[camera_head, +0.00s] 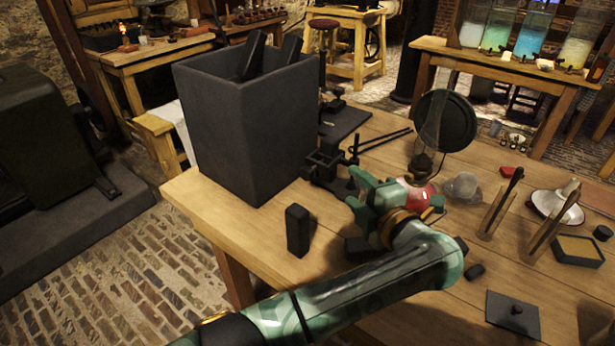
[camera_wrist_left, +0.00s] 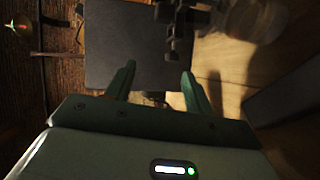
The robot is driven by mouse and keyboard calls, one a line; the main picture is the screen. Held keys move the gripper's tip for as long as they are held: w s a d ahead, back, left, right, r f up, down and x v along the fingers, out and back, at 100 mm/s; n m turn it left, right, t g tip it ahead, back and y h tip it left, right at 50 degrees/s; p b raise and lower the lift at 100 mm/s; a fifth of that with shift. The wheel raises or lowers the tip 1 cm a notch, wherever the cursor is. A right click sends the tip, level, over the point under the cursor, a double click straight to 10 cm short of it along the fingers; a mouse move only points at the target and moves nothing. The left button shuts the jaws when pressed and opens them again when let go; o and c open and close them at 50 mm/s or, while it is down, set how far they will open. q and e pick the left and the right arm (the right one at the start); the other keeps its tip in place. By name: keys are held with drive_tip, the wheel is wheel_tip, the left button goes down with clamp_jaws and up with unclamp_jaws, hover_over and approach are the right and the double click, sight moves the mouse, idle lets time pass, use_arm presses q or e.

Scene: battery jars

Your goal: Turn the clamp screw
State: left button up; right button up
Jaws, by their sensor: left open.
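A dark metal clamp stand (camera_head: 325,165) stands on the wooden table beside the tall grey bin, with thin rods beside it. I cannot clearly pick out its screw. My left gripper (camera_head: 353,188) is just right of the stand's lower part, its fingers pointing left toward it. In the left wrist view my left gripper (camera_wrist_left: 158,72) is open, with nothing seen between its green fingers. A dark clamp part (camera_wrist_left: 177,30) shows beyond the fingertips there, apart from them. My right gripper is not in view.
The tall grey bin (camera_head: 235,130) stands left of the clamp. A dark upright block (camera_head: 298,231) stands near the front edge. A round dark disc (camera_head: 445,120), a glass ball (camera_head: 464,187) and wooden sticks (camera_head: 500,205) stand to the right. A dark plate (camera_wrist_left: 125,45) lies beyond the fingers.

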use_arm(q)
wheel_tip(320, 180, down, 2)
drive_tip(key=s+a+n+g, duration=0.1)
drive_tip(key=a+n+g, duration=0.1)
drive_tip(key=n, duration=0.1)
drive_tip(key=b, duration=0.4)
approach(311, 176)
drive_tip(key=shift+y, duration=0.4)
drive_tip(key=x, duration=0.2)
drive_tip(key=f+x, duration=0.1)
drive_tip(key=x, duration=0.3)
drive_tip(key=shift+d+f, duration=0.15)
drive_tip(key=shift+d, duration=0.15)
drive_tip(key=x, duration=0.1)
drive_tip(key=b+x, duration=0.1)
drive_tip(key=x, duration=0.3)
drive_tip(key=shift+w+r+b, duration=0.2)
drive_tip(key=shift+w+b, duration=0.05)
drive_tip(key=shift+b, duration=0.15)
drive_tip(key=shift+w+a+r, duration=0.1)
drive_tip(key=shift+w+a, duration=0.1)
drive_tip(key=shift+a, duration=0.05)
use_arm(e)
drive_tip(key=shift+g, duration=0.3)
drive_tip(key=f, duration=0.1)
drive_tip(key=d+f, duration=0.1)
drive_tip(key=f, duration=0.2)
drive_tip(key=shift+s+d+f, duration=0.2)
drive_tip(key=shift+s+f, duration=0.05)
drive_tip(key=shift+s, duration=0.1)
